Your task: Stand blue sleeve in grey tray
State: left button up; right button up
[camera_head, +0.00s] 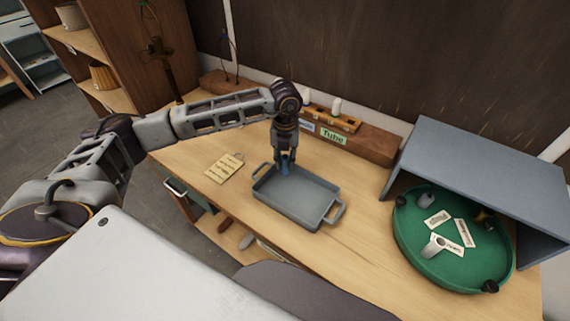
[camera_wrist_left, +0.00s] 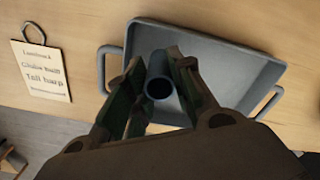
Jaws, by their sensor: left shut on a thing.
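The blue sleeve (camera_head: 285,167) is a short hollow tube held in my left gripper (camera_head: 284,162), over the far left part of the grey tray (camera_head: 300,198). In the left wrist view the sleeve (camera_wrist_left: 159,84) shows its round open end, upright between the two fingers of the gripper (camera_wrist_left: 159,72). The tray also shows in the left wrist view (camera_wrist_left: 240,70), with raised walls and a handle at each end. I cannot tell whether the sleeve's lower end touches the tray floor. My right gripper is not in view.
A written card (camera_head: 224,167) lies left of the tray. A green round tray (camera_head: 440,268) with labels and small parts stands at the right, partly under a grey shelf (camera_head: 480,165). A wooden rack (camera_head: 350,138) with a "Tube" label runs along the back. Bare tabletop (camera_head: 350,190) lies right of the tray.

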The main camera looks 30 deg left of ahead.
pick_arm(q)
notch_tip(320, 180, down, 2)
jog(key=shift+f, duration=0.3)
jog(key=shift+f, duration=0.1)
jog(key=o, duration=0.8)
jog(key=shift+c, duration=0.2)
jog(key=shift+r, duration=0.35)
notch_tip(320, 180, up, 12)
jog(key=b, duration=0.1)
jog(key=shift+f+b, duration=0.2)
jog(key=shift+b, duration=0.15)
